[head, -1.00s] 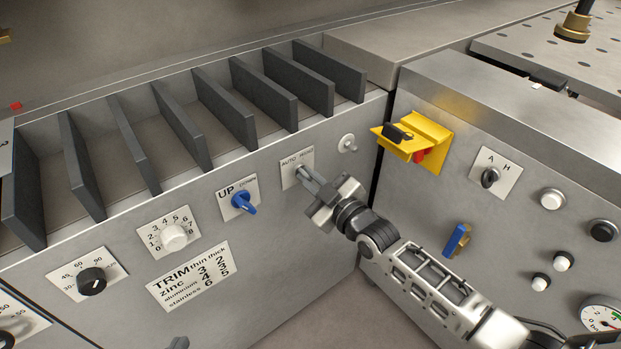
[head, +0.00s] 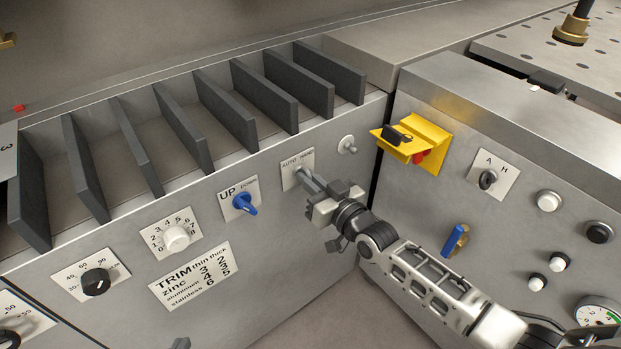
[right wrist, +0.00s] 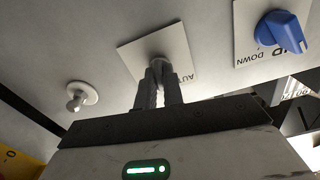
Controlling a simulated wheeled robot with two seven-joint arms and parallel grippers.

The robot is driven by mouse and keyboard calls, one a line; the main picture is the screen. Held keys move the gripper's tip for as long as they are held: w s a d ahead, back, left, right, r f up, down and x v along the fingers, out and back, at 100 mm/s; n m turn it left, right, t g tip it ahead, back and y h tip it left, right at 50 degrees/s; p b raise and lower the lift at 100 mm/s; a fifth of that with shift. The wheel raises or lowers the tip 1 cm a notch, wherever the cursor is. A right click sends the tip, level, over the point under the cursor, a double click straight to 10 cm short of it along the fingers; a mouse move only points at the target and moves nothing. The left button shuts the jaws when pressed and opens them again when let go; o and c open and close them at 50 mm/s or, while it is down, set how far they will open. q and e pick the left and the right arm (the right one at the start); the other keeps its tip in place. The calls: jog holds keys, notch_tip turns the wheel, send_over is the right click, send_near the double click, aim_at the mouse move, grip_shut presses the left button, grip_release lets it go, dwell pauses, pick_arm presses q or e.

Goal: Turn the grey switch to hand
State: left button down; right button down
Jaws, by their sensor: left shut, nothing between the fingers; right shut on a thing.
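The grey switch (right wrist: 158,60) sits on a white plate lettered AUTO and HAND (head: 291,165) on the grey front panel. In the right wrist view the plate's AUTO lettering shows, and the fingers cover part of the rest. My right gripper (head: 309,180) is shut on the grey switch, its fingers (right wrist: 159,84) reaching to the plate. The fingers hide most of the switch, so I cannot tell which word it points to. My left gripper is not in view.
A blue UP/DOWN switch (head: 242,203) is close left of the gripper. A small pale knob (head: 347,144) and a yellow guarded switch (head: 414,143) are to the right. Upright dark dividers (head: 230,105) stand above the panel. A blue lever (head: 453,241) is beyond my right arm.

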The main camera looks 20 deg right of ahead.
jog(key=shift+f+m, duration=0.1)
jog(key=shift+m, duration=2.1)
jog(key=c, duration=1.5)
grip_release()
jog(key=shift+s, duration=0.1)
jog(key=v, duration=1.6)
jog(key=shift+p, duration=0.35)
jog(key=shift+a, duration=0.1)
